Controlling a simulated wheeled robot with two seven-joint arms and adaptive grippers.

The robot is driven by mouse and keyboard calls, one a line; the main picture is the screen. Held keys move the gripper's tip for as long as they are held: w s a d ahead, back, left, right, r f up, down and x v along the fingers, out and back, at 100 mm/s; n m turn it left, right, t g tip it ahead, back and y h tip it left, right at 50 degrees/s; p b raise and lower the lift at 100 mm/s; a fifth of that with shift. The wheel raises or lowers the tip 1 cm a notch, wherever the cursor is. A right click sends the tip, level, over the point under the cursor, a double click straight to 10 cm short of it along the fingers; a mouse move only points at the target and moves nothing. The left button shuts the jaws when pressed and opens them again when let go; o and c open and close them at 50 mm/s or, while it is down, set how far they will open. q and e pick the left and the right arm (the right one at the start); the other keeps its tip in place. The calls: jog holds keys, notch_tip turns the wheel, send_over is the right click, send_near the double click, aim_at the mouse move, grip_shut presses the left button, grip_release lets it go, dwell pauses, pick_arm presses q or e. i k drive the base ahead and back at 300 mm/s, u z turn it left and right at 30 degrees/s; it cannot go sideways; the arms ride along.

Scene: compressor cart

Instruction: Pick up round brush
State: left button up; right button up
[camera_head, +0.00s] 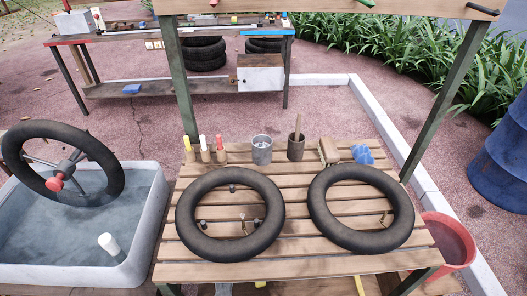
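A dark cup (296,150) stands at the back of the slatted wooden table, and a wooden handle (298,127) sticks up out of it. Whatever is at the lower end of the handle is hidden in the cup, so I cannot tell if it is the round brush. A tan, brush-like block (328,151) leans to its right, next to a blue cloth-like item (362,154). Neither of my grippers is in view.
Two black tubes (230,255) (361,249) lie on the slatted table (300,268). A metal cup (262,150) and several small capped bottles (204,149) stand behind them. A water basin (150,215) holding a wheel (110,175) is left; a red bucket (470,255) is right. Green posts (440,100) frame the table.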

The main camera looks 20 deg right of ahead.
aim_at(298, 133)
jog(key=k, duration=0.5)
jog(key=z, duration=1.1)
jog(key=i, duration=0.65)
jog(key=u, duration=1.55)
